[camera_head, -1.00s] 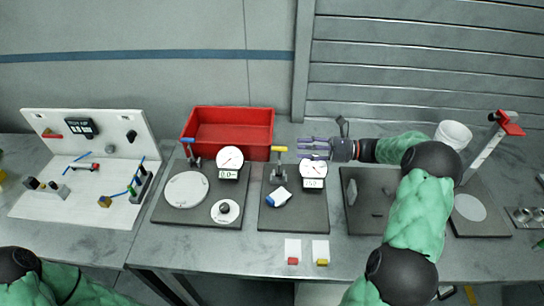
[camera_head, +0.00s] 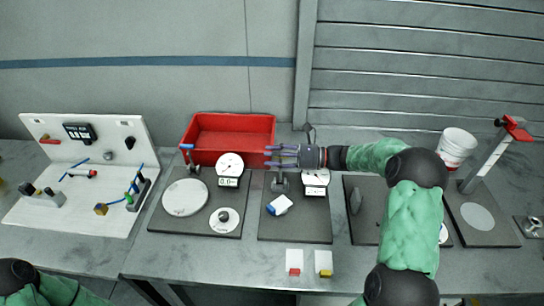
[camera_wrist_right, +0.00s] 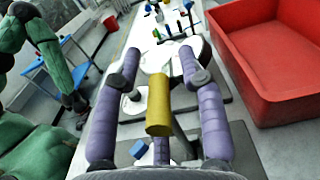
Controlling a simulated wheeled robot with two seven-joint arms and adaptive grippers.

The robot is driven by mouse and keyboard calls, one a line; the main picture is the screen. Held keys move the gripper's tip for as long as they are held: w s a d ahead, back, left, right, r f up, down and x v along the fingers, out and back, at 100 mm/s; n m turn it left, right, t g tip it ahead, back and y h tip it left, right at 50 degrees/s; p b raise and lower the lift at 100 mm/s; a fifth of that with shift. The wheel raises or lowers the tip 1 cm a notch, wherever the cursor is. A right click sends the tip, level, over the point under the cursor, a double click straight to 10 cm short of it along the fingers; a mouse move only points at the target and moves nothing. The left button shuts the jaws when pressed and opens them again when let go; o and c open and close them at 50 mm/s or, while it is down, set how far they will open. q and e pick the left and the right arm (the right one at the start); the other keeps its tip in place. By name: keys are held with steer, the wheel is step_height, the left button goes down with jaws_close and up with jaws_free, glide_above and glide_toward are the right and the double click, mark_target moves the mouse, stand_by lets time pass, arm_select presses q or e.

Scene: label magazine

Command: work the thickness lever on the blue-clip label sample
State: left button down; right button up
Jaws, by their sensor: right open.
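The blue-clip label sample (camera_head: 281,206), white with a blue clip, lies on the dark base of the thickness gauge (camera_head: 315,178); its blue clip also shows in the right wrist view (camera_wrist_right: 138,149). The gauge's lever has a yellow handle (camera_wrist_right: 158,105), seen between my right fingers in the right wrist view. In the head view my fingers hide this handle. My right gripper (camera_head: 270,155) is open, its purple fingers on either side of the handle with a visible gap in the right wrist view. My left arm shows at the bottom left; its gripper is out of view.
A red bin (camera_head: 232,132) stands just behind the gauges. A second gauge (camera_head: 229,165) with a blue lever (camera_head: 187,147) is at left. A red-clip sample (camera_head: 294,262) and a yellow-clip sample (camera_head: 323,263) lie at the front.

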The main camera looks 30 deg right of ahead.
steer(key=shift+w+a, duration=0.1)
steer(key=shift+a, duration=0.1)
jaws_close()
